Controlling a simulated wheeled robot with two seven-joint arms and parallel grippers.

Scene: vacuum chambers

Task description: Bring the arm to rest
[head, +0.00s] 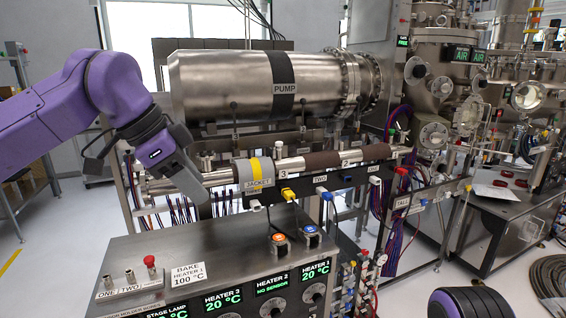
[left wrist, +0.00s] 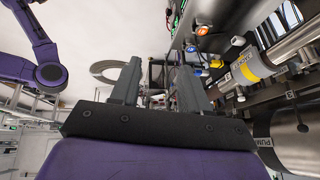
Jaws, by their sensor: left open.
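My left arm (head: 50,105), purple, comes in from the left in the head view. Its gripper (head: 193,186) points down and right, beside the left end of the grey and yellow heater jacket on the pipe. In the left wrist view the two dark fingers of this gripper (left wrist: 158,72) stand apart with nothing between them. The jacket (left wrist: 252,67) shows to their right there, clear of the fingers. A purple arm link of mine (left wrist: 30,42) shows at the upper left of that view. My right gripper is in neither view.
The steel pump (head: 225,82) lies behind the gripper. The pipe with the jacket (head: 256,173) runs right from it. The heater control box (head: 215,250) stands in front, with knobs and displays. Open floor (head: 50,270) lies at the left. Cables hang below the pipe.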

